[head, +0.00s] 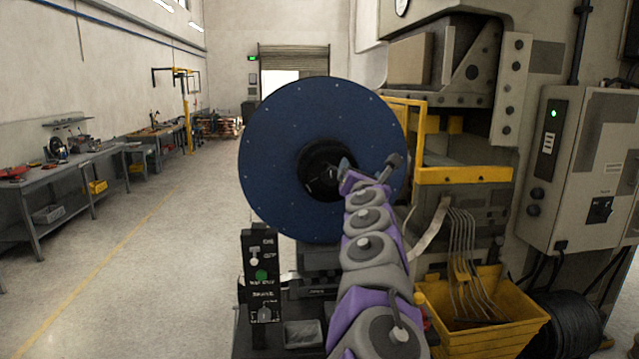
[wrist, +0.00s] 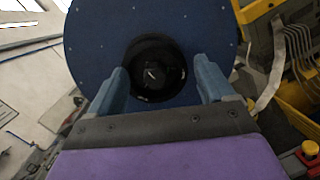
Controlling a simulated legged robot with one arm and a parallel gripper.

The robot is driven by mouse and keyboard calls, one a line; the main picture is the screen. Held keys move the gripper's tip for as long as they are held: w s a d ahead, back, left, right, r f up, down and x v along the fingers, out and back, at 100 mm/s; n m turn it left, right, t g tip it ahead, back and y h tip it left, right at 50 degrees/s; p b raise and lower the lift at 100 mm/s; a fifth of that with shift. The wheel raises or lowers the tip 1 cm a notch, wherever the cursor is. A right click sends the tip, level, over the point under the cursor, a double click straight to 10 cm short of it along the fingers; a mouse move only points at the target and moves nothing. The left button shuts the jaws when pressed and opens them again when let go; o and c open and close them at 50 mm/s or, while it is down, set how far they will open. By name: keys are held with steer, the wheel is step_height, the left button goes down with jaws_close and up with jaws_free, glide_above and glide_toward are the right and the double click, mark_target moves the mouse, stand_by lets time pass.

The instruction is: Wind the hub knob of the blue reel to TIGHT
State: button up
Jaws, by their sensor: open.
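The blue reel (head: 290,120) is a large disc facing me in the middle of the head view. Its black hub (head: 318,168) is at the centre, partly covered by my arm. The reel (wrist: 100,40) fills the upper middle of the wrist view. The dark round hub knob (wrist: 153,72) lies between and beyond my two fingers there, with a small pale mark on its face. I cannot read any TIGHT label. My gripper (wrist: 166,82) is open, its fingers apart on either side of the hub in the picture. I cannot tell whether they touch it.
A black control box (head: 262,275) with a green button stands at the reel's lower left. A yellow machine frame (head: 465,174) and yellow bin (head: 480,310) are to the right. A grey cabinet (head: 590,165) stands farther right. The floor (head: 170,270) at left is clear.

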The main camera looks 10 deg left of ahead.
steer(key=a+f+n+g+y, duration=0.25)
steer(key=a+f+n, duration=0.2)
steer(key=f, duration=0.25)
steer(key=p, duration=1.2)
glide_toward(330, 179)
steer(key=w, duration=0.3)
steer(key=shift+w+a+f+t+p, duration=0.1)
steer(key=shift+w+a+t+p, duration=0.15)
steer(key=shift+w+a+p, duration=0.5)
steer(key=shift+w+a+f+m, duration=0.15)
steer(key=shift+w, duration=0.25)
steer(key=shift+w+a+f+m, duration=0.1)
steer(key=shift+w+f, duration=0.05)
steer(key=shift+w, duration=0.3)
steer(key=shift+w+a+r, duration=0.15)
steer(key=shift+w+r, duration=0.15)
steer(key=shift+w, duration=0.3)
steer(key=shift+f+p+x, duration=0.2)
steer(key=shift+p+x, duration=0.55)
steer(key=shift+x, duration=0.15)
steer(key=shift+w+a+r+p, duration=0.2)
steer(key=shift+w+r+p, duration=0.05)
steer(key=shift+w+p, duration=0.5)
steer(key=shift+w+f, duration=0.3)
steer(key=shift+w, duration=0.3)
